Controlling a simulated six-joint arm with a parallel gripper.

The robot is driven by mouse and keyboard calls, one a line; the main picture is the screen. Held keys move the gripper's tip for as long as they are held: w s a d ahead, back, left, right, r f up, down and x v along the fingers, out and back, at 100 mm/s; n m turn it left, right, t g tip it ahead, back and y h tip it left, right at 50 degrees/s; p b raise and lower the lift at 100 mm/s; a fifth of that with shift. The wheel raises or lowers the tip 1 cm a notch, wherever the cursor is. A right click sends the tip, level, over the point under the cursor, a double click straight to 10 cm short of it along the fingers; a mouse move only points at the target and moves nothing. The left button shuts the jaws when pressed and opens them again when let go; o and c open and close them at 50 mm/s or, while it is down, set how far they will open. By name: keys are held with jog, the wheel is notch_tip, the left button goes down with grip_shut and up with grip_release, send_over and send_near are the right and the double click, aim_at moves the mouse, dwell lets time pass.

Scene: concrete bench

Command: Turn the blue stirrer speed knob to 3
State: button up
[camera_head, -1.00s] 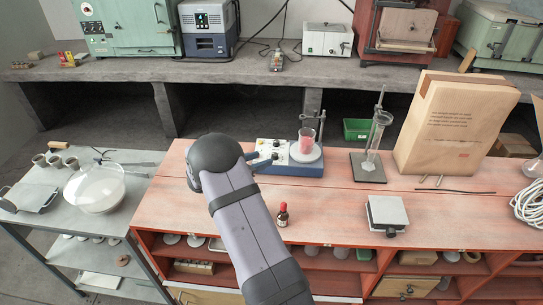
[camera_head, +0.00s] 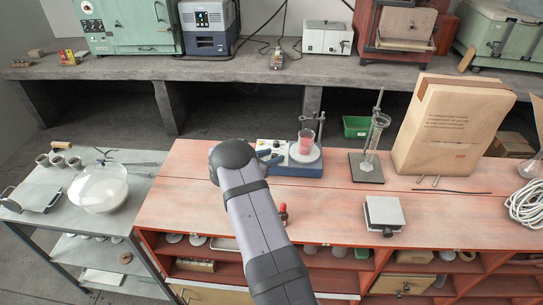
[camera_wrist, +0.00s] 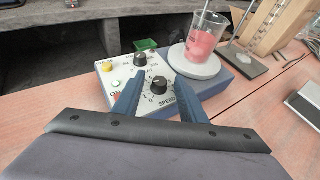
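The blue stirrer (camera_head: 300,168) stands on the red bench with a beaker of pink liquid (camera_head: 306,141) on its round plate. In the wrist view its white panel carries a black speed knob (camera_wrist: 159,86), marked SPEED, with small numbers around it. The knob's exact setting is too small to read. My gripper (camera_wrist: 162,84) is open, its two blue fingers on either side of the speed knob. I cannot tell whether they touch it. In the head view my gripper (camera_head: 268,158) is at the stirrer's left front, partly hiding the panel.
A second black knob (camera_wrist: 140,59) sits behind the speed knob, near a yellow button (camera_wrist: 107,67). A stand with a glass cylinder (camera_head: 368,160) is right of the stirrer. A small red-capped bottle (camera_head: 283,212) is beside my arm.

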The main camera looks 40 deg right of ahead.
jog(key=shift+c, duration=0.7)
grip_shut()
jog(key=shift+w+f+b, duration=0.1)
jog(key=shift+b, duration=0.35)
jog(key=shift+w+f+m+g+b, duration=0.1)
jog(key=shift+m+g+b, duration=0.6)
jog(key=shift+b, duration=0.45)
jog(key=m+g+b, duration=0.1)
jog(key=b, duration=0.1)
jog(key=m+g+b, duration=0.1)
jog(key=g+b, duration=0.1)
jog(key=b, duration=0.1)
jog(key=shift+w+d+m+b, duration=0.1)
jog(key=shift+w+m+b, duration=0.1)
jog(key=shift+m+b, duration=0.15)
jog(key=shift+r+g+b, duration=0.3)
jog(key=shift+g+b, duration=0.1)
jog(key=shift+o, duration=0.7)
grip_release()
